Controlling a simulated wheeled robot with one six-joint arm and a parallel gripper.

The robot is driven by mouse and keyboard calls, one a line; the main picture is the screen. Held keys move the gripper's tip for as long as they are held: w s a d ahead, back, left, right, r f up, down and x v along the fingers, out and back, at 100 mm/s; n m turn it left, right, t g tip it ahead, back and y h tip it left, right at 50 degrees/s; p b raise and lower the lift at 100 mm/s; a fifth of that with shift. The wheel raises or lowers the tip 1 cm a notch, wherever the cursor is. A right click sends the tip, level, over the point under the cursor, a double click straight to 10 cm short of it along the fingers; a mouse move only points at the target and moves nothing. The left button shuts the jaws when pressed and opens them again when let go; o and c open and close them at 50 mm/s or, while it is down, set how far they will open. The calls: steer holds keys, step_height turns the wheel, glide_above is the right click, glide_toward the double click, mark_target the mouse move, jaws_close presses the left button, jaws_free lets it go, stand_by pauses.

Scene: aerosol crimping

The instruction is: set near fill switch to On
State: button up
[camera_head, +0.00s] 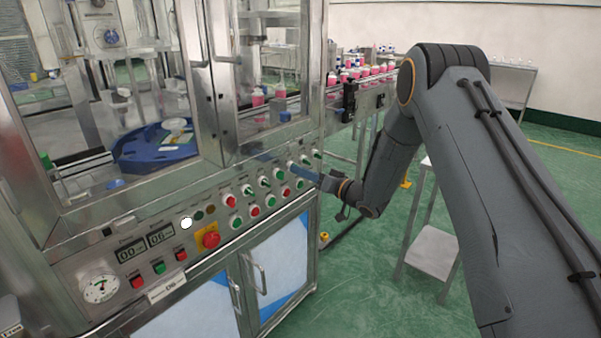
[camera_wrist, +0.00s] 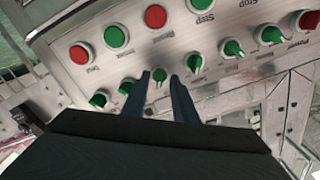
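A row of green rotary switches (camera_head: 278,174) runs along the machine's control panel. I cannot read which one is labelled near fill. In the wrist view, one green switch (camera_wrist: 160,77) shows between the tips of my gripper (camera_wrist: 163,85). Its two dark fingers are apart, with a gap on either side of the knob. Whether they reach around the knob or stop short of it is hard to tell. In the head view my gripper (camera_head: 322,178) is at the right end of the panel, its fingers small and partly lost against the panel.
Red and green push buttons (camera_wrist: 116,36) sit beside the switch row. More green switches (camera_wrist: 195,63) flank the one between my fingers. A red emergency stop (camera_head: 211,240) and a gauge (camera_head: 100,287) are further left. Pink bottles (camera_head: 365,72) stand on the conveyor behind.

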steer(key=v, duration=0.6)
steer(key=shift+s+d+b, duration=0.2)
steer(key=shift+d+b, duration=0.05)
steer(key=shift+b, duration=0.15)
steer(key=s+d+m+g+h, duration=0.1)
steer(key=s+d+m+h, duration=0.1)
steer(key=s+d+h, duration=0.35)
steer(key=s+d+m+g+h, duration=0.1)
steer(key=s+d+h, duration=0.2)
steer(key=d+h, duration=0.5)
steer(key=s+d+g, duration=0.2)
steer(key=s+g, duration=0.2)
steer(key=s, duration=1.2)
steer(key=s+d+m+g, duration=0.1)
steer(key=s+g, duration=0.4)
steer(key=s, duration=1.1)
steer(key=shift+d+r+h, duration=0.35)
steer(key=shift+d+r, duration=0.1)
steer(key=shift+r, duration=0.05)
